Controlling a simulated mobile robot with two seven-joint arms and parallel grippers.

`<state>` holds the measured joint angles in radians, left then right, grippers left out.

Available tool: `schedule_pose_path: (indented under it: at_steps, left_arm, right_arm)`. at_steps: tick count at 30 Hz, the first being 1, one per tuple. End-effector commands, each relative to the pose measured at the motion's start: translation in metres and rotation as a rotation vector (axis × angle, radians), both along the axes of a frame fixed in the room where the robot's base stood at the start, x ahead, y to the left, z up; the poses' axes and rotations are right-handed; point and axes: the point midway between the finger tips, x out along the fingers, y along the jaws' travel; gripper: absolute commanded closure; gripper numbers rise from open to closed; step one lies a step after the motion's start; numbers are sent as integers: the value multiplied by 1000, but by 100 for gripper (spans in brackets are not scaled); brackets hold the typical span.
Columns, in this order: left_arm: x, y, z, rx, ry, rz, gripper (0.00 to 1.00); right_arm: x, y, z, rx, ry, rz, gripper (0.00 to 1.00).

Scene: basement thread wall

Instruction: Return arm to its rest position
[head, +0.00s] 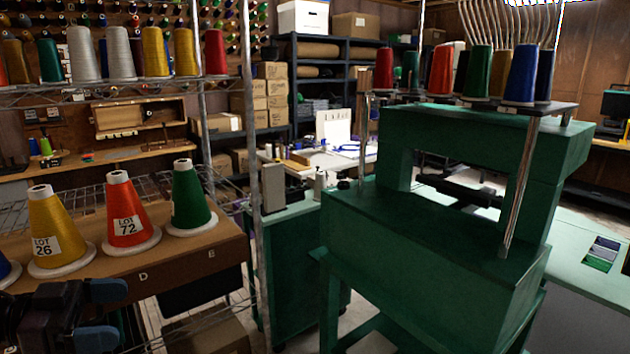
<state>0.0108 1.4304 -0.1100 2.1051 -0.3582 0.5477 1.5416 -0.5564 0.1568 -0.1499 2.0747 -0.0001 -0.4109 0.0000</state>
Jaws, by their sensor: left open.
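My left gripper (104,315) is at the lower left of the head view, dark with blue fingertips. Its two blue fingertips are apart with nothing between them. It is in front of the brown shelf board (190,254) marked D and E. On the board stand a yellow thread cone (50,228) labelled LOT 26, an orange-red cone (126,211) labelled LOT 72 and a green cone (189,197), all upright on white discs. A blue cone (4,268) is cut off at the left edge. My right gripper is not in view.
A wire rack with a metal post (249,150) holds more cones above. A large green machine (420,235) stands to the right, with several cones on its top tray (540,108). Cardboard boxes (270,95) and a white-topped table (330,158) are further back.

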Motion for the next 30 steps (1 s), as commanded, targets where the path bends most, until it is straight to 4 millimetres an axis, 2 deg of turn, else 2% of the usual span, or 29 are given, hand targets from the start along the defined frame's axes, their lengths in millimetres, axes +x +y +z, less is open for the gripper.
schedule_pose_path:
  at_steps: [6, 14, 23, 30]
  left_arm:
    - [-3, 8, -51, -106, -95, 223, 10]
    - [-19, 18, -121, -117, -128, 520, 10]
    - [-61, 16, -207, -12, -41, 830, 10]
    - [-111, -4, -273, 125, 120, 1003, 10]
  right_arm:
    - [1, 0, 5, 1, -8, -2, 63]
    - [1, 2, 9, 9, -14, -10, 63]
    - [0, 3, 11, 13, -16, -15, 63]
    - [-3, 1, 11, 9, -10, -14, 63]
